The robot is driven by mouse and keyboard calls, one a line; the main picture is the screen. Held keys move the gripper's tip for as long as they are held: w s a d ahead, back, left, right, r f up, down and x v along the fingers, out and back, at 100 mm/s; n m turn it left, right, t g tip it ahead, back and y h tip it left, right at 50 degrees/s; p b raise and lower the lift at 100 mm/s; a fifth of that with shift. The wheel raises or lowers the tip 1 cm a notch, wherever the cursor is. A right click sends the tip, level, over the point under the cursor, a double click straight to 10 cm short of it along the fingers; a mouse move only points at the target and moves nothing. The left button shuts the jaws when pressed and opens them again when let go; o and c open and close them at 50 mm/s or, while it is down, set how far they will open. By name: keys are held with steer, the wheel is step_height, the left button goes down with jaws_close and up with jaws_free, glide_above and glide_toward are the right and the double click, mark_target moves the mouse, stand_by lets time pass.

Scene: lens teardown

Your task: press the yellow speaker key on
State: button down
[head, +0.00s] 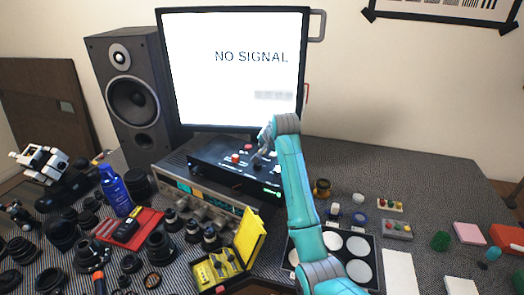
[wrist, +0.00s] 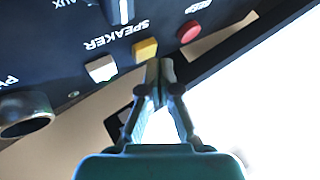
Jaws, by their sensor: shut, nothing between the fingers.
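The yellow speaker key (wrist: 144,50) sits on a black panel (wrist: 60,45) in the wrist view, by the upside-down word SPEAKER. A white key (wrist: 101,68) is to its left and a red key (wrist: 188,31) to its right. My gripper (wrist: 160,72) is shut and empty, its tips just below and right of the yellow key in the picture. I cannot tell whether they touch it. In the head view my gripper (head: 264,148) is over the black control box (head: 222,170); I cannot make out the yellow key there.
The box stands on a silver amplifier (head: 180,188), before a monitor (head: 235,100) reading NO SIGNAL. A tall speaker (head: 130,95) stands to the left. Lenses, a blue bottle (head: 115,192) and an open yellow case (head: 248,238) crowd the table. A knob (wrist: 25,113) sticks out left in the wrist view.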

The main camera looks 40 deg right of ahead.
steer(key=shift+f, duration=0.15)
steer(key=shift+f, duration=0.25)
stand_by(0.4)
steer(key=shift+r, duration=0.45)
steer(key=shift+r, duration=3)
